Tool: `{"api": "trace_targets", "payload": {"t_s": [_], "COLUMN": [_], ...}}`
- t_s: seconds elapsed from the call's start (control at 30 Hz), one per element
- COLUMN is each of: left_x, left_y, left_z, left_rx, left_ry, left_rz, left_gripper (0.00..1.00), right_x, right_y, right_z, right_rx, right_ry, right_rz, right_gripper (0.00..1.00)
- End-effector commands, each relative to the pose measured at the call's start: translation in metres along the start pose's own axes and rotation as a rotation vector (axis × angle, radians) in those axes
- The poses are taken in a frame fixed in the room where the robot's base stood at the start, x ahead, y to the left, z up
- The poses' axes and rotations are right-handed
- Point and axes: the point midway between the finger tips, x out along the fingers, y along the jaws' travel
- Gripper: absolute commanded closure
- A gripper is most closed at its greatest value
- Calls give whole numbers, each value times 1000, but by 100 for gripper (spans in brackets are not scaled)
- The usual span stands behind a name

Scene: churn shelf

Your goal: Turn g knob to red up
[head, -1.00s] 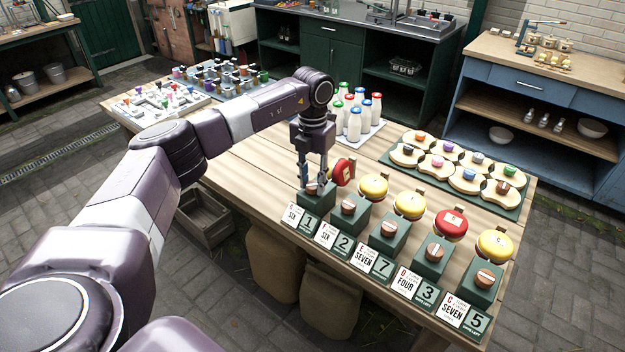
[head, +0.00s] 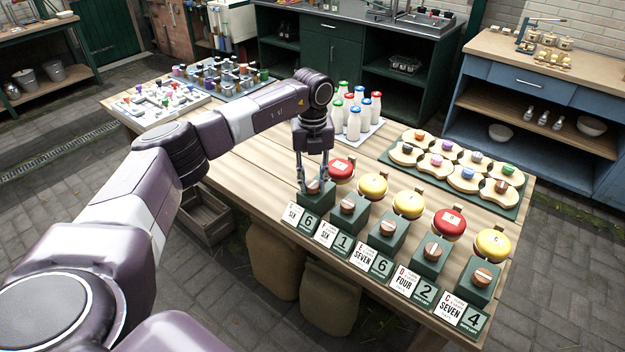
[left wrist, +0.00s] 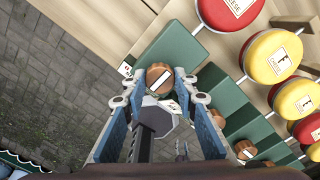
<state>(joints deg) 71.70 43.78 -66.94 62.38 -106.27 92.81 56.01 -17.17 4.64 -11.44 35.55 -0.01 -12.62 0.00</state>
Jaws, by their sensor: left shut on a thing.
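My left gripper (head: 313,177) points down at the leftmost wooden knob (head: 315,187), on the green block at the left end of the row. In the left wrist view my left gripper (left wrist: 160,91) has its fingertips on either side of this knob (left wrist: 160,80), shut on it. A pale bar shows across the knob's top. Behind the block, the leftmost disc (head: 342,168) lies flat with its red face up; it also shows at the top of the left wrist view (left wrist: 228,8). The card in front starts with a letter too small to read surely. My right gripper is not in view.
To the right stand several similar blocks with knobs; their discs are yellow (head: 373,185) or red (head: 450,222). Number plates (head: 304,221) line the front edge. Milk bottles (head: 353,122) and a green tray (head: 512,210) of wooden pieces stand behind.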

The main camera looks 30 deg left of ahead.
Motion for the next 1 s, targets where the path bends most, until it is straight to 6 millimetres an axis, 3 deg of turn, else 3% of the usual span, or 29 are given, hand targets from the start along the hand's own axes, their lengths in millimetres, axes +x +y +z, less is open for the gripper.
{"api": "trace_targets", "payload": {"t_s": [0.5,0.53,0.67,1.0], "left_x": [-4,-4,-3,-5], "left_y": [-1,-1,-1,-1], "left_z": [3,3,2,1], "left_rx": [-20,-19,-18,-16], "left_ry": [-9,-9,-7,-4], "left_rz": [-7,-7,-5,-3], "left_gripper": [98,70,56,56], "right_x": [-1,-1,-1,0], "right_y": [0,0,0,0], "right_z": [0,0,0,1], "right_rx": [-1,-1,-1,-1], "right_ry": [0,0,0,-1], "right_rz": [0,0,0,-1], "right_gripper": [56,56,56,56]}}
